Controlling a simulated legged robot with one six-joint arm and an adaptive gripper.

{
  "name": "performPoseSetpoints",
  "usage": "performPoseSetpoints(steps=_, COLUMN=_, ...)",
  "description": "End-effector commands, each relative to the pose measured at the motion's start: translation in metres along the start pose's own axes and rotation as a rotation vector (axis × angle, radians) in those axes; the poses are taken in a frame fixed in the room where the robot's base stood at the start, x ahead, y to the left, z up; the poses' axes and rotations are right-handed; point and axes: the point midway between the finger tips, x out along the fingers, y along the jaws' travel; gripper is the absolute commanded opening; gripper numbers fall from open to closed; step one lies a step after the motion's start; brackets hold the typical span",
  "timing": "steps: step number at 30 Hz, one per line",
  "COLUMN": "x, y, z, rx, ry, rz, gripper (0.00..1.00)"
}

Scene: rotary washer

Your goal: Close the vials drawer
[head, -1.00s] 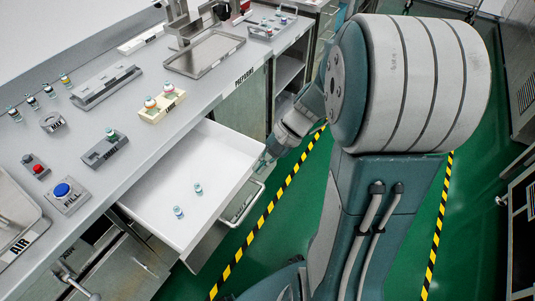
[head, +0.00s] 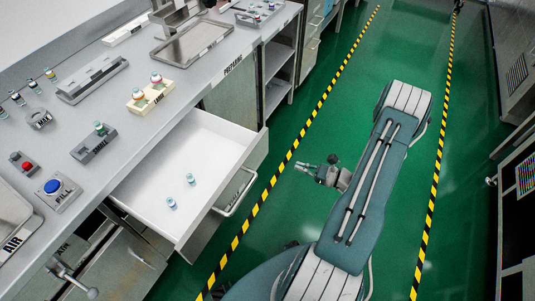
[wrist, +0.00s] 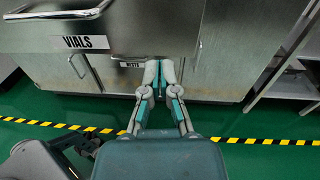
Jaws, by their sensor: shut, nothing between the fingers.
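The vials drawer (head: 207,142) is pulled out from under the counter in the head view, with two small vials (head: 181,190) on its white floor. Its metal front carries a bar handle (head: 238,196). In the wrist view the drawer front (wrist: 160,30) fills the top middle, with the VIALS label (wrist: 85,42) and the handle (wrist: 60,12) at upper left. My gripper (head: 302,167) is to the right of the drawer front in the head view, apart from it. In the wrist view my gripper (wrist: 159,66) is shut and empty, its fingers pointing towards the drawer front.
A lower compartment marked WASTE (wrist: 132,64) is below the drawer. The counter (head: 150,120) holds a rack, a tray (head: 197,45) and buttons. Green floor between the striped lines is clear around my arm.

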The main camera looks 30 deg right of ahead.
Motion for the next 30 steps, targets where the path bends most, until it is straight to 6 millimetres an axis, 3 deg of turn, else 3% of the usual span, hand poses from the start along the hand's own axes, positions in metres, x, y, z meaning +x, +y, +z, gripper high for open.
performPoseSetpoints(steps=3, x=-0.01, y=-0.002, z=-0.017, rx=0.039, ry=-0.019, rz=-0.071, gripper=0.0)
performPoseSetpoints(steps=8, x=-0.006, y=-0.003, z=-0.02, rx=0.047, ry=-0.025, rz=-0.088, gripper=0.0)
performPoseSetpoints(steps=30, x=0.117, y=-0.014, z=-0.017, rx=0.046, ry=-0.024, rz=-0.084, gripper=0.0)
